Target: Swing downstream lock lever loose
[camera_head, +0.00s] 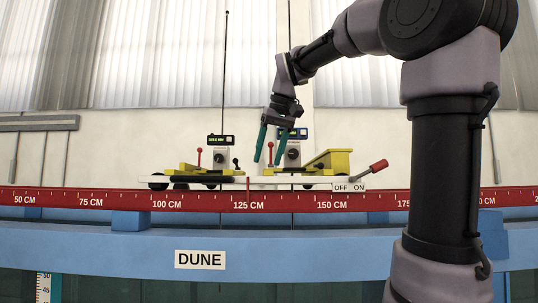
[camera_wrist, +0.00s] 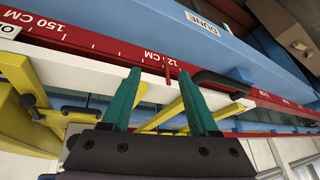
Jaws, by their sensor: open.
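My gripper (camera_head: 267,160) hangs above the middle of the white carriage (camera_head: 205,180), its green fingers apart with nothing seen between them. In the wrist view my gripper (camera_wrist: 160,72) points at the carriage's white edge and yellow bars. Upright red-knobbed levers stand on the carriage, one at left (camera_head: 199,157) and one beside my fingers (camera_head: 270,152). A black-knobbed lever (camera_head: 236,163) stands between them. A black bent handle (camera_wrist: 220,82) lies just right of my right finger in the wrist view, apart from it. I cannot tell which lever is the downstream lock.
The red scale rail (camera_head: 90,199) runs across the blue flume beam (camera_head: 100,240). A red-handled switch lever (camera_head: 376,167) sits by the OFF/ON plate (camera_head: 349,187). A yellow box (camera_head: 335,160) and instruments with displays (camera_head: 220,140) stand on the carriage. Thin vertical rods rise behind.

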